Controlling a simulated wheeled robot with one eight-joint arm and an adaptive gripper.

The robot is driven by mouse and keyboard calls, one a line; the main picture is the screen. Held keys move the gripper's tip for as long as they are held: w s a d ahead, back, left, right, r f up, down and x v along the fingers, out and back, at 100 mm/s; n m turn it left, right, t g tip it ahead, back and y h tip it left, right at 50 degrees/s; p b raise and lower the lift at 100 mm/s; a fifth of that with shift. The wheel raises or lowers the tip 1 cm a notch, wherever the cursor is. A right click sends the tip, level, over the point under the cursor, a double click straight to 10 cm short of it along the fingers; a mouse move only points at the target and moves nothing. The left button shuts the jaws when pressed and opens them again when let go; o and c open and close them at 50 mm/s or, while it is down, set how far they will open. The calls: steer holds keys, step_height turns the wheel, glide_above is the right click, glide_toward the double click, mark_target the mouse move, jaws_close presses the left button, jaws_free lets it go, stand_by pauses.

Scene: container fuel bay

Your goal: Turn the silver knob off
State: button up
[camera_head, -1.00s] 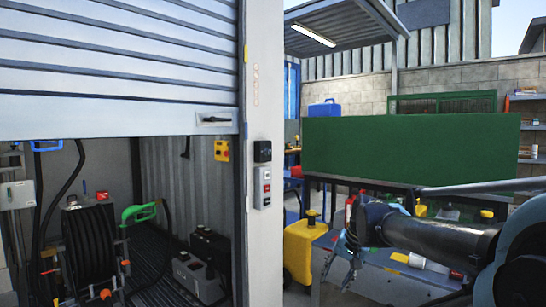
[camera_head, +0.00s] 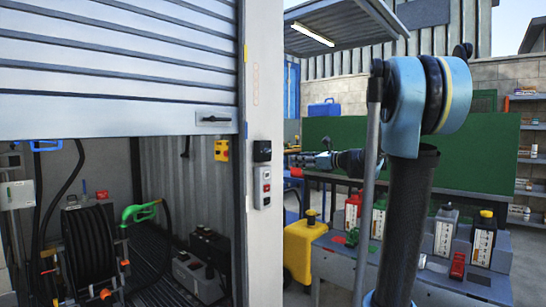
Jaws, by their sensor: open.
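A small black box (camera_head: 262,151) is fixed on the light grey post to the left of my gripper. Below it is a grey switch panel (camera_head: 263,187) with a red part. No knob on either can be clearly made out as silver at this size. My gripper (camera_head: 296,161) points left toward the post, at about the height of the black box, and looks apart from it in the picture. Its jaws are open and empty, small and seen from the side. A yellow box (camera_head: 222,150) with a red part hangs inside the bay.
The partly raised roller shutter (camera_head: 120,70) covers the upper bay. A hose reel (camera_head: 88,245) and a green nozzle (camera_head: 138,212) are below it. A yellow can (camera_head: 299,250) stands right of the post. A bench (camera_head: 340,262) with several bottles is behind my arm.

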steer(key=w+r+m, duration=0.2)
glide_toward(270, 152)
steer(key=shift+t, duration=0.3)
steer(key=x, duration=0.8)
steer(key=shift+w+a+f, duration=0.15)
steer(key=shift+a+f, duration=0.1)
jaws_close()
